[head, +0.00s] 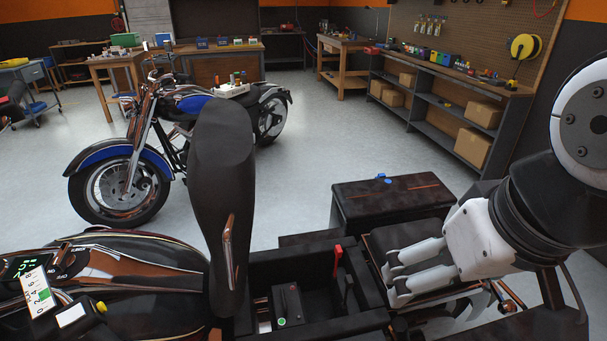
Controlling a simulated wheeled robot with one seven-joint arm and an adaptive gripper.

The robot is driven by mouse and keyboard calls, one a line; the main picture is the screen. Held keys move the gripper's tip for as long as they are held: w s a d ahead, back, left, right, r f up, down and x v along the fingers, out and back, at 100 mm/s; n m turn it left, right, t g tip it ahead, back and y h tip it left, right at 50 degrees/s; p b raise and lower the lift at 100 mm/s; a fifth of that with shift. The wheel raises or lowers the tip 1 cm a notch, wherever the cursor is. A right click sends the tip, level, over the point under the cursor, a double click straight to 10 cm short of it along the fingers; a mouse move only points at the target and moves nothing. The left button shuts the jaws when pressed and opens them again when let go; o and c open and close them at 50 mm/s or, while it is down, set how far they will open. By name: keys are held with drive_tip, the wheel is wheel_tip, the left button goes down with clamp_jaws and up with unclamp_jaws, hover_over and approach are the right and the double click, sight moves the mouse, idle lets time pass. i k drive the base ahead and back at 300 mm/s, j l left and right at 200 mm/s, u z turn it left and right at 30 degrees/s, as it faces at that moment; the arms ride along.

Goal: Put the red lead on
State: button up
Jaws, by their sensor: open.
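A red lead (338,259) stands up at the back of the open compartment under the raised seat of the near motorcycle. Its lower part is dark and runs down inside the compartment. A dark battery (287,304) with a green round spot on its front sits in the compartment (345,322). Its terminals are too small to make out. My gripper (392,276) is open and empty, to the right of the red lead and apart from it. Its fingers point left, above the motorcycle's dark rear part.
The seat (221,150) stands upright left of the compartment. A black case (391,201) is behind my gripper. A device with a numbered face (38,290) lies at the far left of the near motorcycle. A blue motorcycle (120,175) stands behind, with open floor around it.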

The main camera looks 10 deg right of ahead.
sight(338, 250)
drive_tip(key=l+u, duration=0.15)
drive_tip(key=l, duration=0.3)
drive_tip(key=k+l+u, duration=0.2)
drive_tip(key=l, duration=0.2)
drive_tip(key=k+l+u, duration=0.15)
drive_tip(key=l, duration=0.25)
drive_tip(key=k+l+u, duration=0.2)
drive_tip(key=l, duration=0.2)
drive_tip(key=i+l, duration=0.05)
drive_tip(key=i, duration=0.05)
